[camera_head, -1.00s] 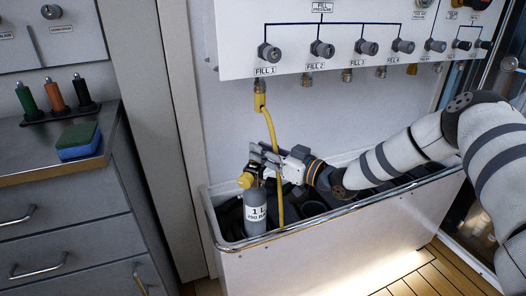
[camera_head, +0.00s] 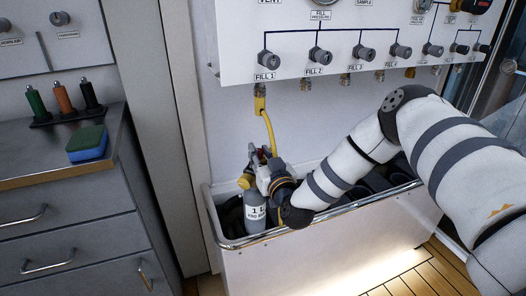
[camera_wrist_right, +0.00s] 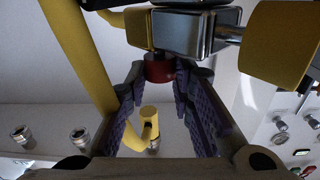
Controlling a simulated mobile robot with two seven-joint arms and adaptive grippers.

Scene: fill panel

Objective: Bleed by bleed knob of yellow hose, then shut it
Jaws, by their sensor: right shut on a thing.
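The yellow hose (camera_head: 269,130) hangs from the fitting under FILL 1 down to the top of a grey cylinder (camera_head: 255,212) standing in the white bin. In the right wrist view the hose (camera_wrist_right: 80,50) runs down the left side, beside a metal valve block (camera_wrist_right: 190,32) with yellow parts. A red bleed knob (camera_wrist_right: 158,70) sits under that block, between my purple-padded fingertips. My right gripper (camera_head: 262,162) is at the cylinder's top and shut on the knob; it also shows in the right wrist view (camera_wrist_right: 158,80). My left gripper is not in view.
The fill panel (camera_head: 340,75) with several grey knobs is above the bin. The bin's metal rail (camera_head: 330,212) runs in front of the cylinder. A grey cabinet (camera_head: 60,215) with a sponge (camera_head: 88,143) stands at the left.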

